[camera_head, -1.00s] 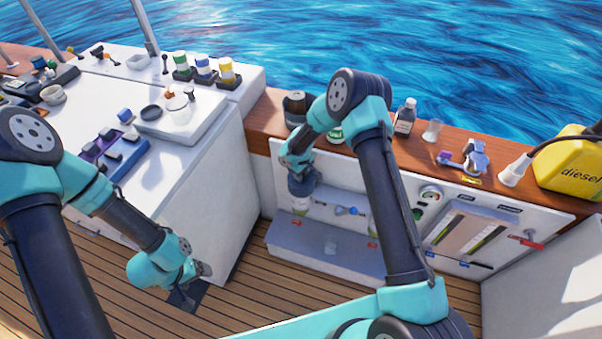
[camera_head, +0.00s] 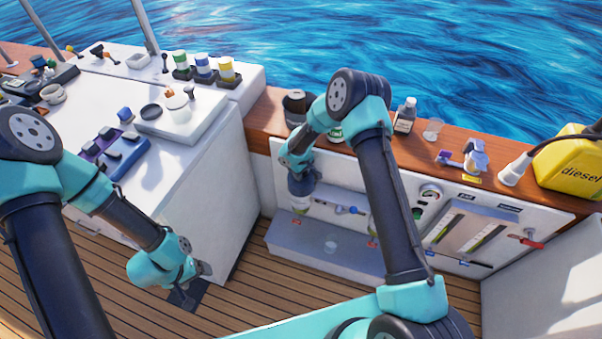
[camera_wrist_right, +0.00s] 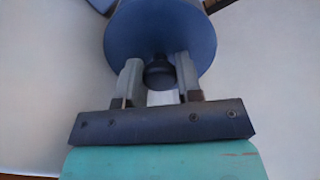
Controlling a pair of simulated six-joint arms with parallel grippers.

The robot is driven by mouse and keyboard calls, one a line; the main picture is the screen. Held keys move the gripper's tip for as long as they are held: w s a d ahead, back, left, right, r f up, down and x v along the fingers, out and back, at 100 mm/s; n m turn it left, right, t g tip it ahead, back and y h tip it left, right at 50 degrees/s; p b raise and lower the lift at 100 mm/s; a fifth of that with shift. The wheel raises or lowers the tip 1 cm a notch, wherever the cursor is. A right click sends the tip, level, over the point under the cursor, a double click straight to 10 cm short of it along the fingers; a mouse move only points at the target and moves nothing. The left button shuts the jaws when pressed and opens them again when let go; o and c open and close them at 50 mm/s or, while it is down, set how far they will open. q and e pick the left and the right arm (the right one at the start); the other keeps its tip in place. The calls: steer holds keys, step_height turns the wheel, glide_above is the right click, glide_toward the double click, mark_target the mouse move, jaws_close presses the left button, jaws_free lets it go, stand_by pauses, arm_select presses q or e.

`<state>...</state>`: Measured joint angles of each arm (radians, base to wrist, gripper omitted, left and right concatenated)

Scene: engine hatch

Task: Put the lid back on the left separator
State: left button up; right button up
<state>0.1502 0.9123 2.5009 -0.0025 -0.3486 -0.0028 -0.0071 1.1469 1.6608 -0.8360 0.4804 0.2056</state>
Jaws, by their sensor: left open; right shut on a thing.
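My right gripper (camera_wrist_right: 158,85) is shut on the dark knob of a blue round lid (camera_wrist_right: 165,25), seen close up in the right wrist view. In the head view the blue lid (camera_head: 302,184) is at the left end of the white panel, right above the left separator (camera_head: 300,204). Only a small pale part of the separator shows below it. I cannot tell whether the lid touches it. The right separator (camera_head: 373,225) is mostly hidden behind my right arm. My left gripper (camera_head: 187,294) is open and empty, low over the deck at the left.
A grey ledge (camera_head: 290,245) with a small clear cup (camera_head: 330,247) on it runs below the separators. The white console (camera_head: 200,200) stands left.

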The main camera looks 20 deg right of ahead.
steer(key=o, duration=1.1)
steer(key=shift+c, duration=0.2)
step_height(320, 180, up, 17)
steer(key=shift+r, duration=0.2)
